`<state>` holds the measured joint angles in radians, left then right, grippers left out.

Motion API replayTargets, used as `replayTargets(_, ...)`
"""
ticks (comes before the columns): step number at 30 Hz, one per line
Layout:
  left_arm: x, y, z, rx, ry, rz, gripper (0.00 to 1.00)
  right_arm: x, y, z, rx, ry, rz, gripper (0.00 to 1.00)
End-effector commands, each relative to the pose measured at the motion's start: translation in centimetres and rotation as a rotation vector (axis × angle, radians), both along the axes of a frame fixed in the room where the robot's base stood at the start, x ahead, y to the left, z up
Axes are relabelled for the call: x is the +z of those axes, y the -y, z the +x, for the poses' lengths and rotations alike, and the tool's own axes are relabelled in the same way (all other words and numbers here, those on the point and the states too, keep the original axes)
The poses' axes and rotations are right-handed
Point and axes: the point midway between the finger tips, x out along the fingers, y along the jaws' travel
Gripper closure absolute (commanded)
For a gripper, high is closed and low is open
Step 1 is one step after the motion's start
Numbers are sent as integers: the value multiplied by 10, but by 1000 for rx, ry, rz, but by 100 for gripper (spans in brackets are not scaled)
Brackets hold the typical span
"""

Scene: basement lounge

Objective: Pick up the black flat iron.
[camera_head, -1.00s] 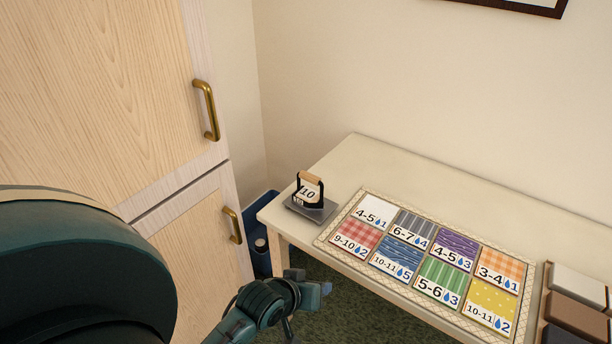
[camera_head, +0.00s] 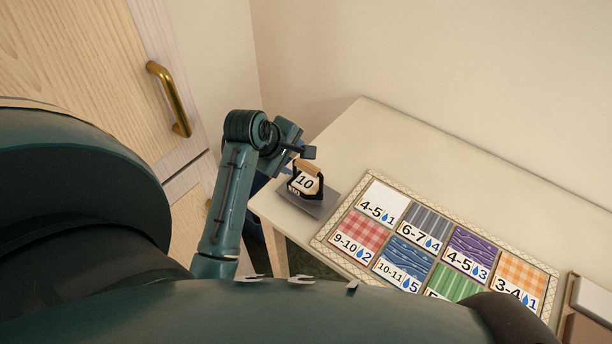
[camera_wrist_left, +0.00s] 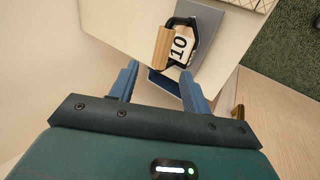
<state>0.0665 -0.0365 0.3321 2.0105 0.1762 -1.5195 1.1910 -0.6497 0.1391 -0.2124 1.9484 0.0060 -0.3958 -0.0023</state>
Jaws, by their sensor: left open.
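The black flat iron (camera_head: 304,184) stands at the left end of the white table (camera_head: 352,140). It has a wooden handle, a black frame and a tag reading 10, and it rests on a grey plate (camera_head: 323,205). My left gripper (camera_head: 300,151) is just behind and left of the iron's handle, open and empty. In the left wrist view the iron (camera_wrist_left: 180,45) is ahead of the open fingers of my left gripper (camera_wrist_left: 158,84), with its wooden handle nearest. The fingers and handle appear apart. My right gripper is not in view.
A bordered board (camera_head: 320,236) with several patterned, numbered cards lies right of the iron. A wooden cabinet with a brass handle (camera_head: 170,98) stands at the left. A wall runs behind the table.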

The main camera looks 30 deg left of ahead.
Motion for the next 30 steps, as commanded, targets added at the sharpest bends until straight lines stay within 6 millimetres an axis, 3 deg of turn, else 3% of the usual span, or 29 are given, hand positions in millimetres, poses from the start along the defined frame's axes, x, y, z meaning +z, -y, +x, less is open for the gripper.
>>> replayTargets(7, -37, 1, 24, -2, -2, 3, 52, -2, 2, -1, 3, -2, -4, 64)
replayTargets(14, -51, 3, 33, -2, -1, 4, 52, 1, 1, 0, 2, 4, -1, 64)
replayTargets(24, -87, 6, 55, -3, -1, 3, 52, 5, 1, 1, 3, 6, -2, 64)
replayTargets(30, -90, 6, 57, -3, 1, 4, 52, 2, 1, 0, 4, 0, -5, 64)
